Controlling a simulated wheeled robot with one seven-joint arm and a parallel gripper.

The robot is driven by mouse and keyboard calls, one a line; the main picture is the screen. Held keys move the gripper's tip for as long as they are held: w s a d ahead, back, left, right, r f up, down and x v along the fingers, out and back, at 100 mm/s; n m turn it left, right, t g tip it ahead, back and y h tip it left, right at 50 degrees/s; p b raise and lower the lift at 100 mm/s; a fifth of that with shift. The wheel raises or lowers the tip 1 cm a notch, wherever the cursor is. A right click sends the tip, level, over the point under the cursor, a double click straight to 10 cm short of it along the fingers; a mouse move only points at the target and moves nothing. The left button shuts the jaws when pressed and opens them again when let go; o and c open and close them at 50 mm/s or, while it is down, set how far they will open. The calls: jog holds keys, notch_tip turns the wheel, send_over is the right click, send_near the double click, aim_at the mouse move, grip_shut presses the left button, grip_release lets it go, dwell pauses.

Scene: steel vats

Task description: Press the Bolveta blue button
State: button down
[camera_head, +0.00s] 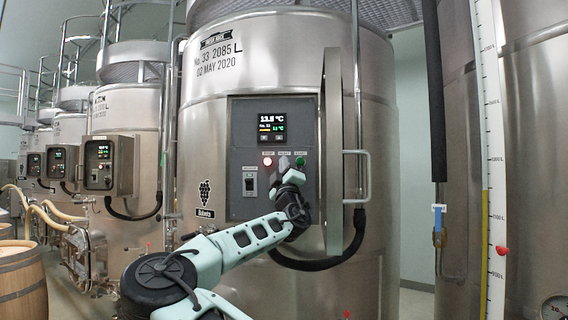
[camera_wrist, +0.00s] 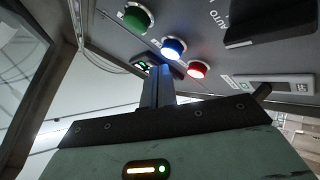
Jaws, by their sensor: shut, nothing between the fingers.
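The Bolveta control panel (camera_head: 244,205) is on the front of the big steel vat, with a label (camera_head: 203,215) at its lower left. The blue button (camera_wrist: 173,48) is lit and sits between the green button (camera_wrist: 137,18) and the red button (camera_wrist: 198,69) in the wrist view. In the head view the red button (camera_head: 267,161) and green button (camera_head: 300,161) show, while my gripper (camera_head: 286,164) hides the blue one. My gripper's shut, empty fingers (camera_wrist: 155,70) point up close to the blue button. I cannot tell whether they touch it.
A display (camera_head: 272,123) is above the buttons and a switch (camera_head: 249,184) is at the lower left of the panel. The open panel door (camera_head: 334,160) stands out just right of my gripper. A black hose (camera_head: 318,264) hangs below. Another vat (camera_head: 130,120) stands left.

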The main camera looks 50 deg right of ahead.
jog(key=shift+w+d, duration=0.1)
jog(key=shift+d, duration=0.05)
dwell(0.5)
jog(key=shift+w+d+b, duration=0.15)
jog(key=shift+d+b, duration=0.05)
jog(key=shift+b, duration=0.15)
jog(key=shift+w+d, duration=0.2)
jog(key=shift+d, duration=0.15)
dwell(0.6)
jog(key=shift+a, duration=0.1)
jog(key=shift+s+a+b, duration=0.45)
jog(key=shift+a+b, duration=0.15)
jog(key=shift+b, duration=0.05)
jog(key=shift+s+a+b, duration=0.5)
jog(key=shift+s+a, duration=0.25)
jog(key=shift+a, duration=0.25)
jog(key=shift+s+a+b, duration=0.5)
jog(key=shift+s+a, duration=0.25)
jog(key=shift+a, duration=0.25)
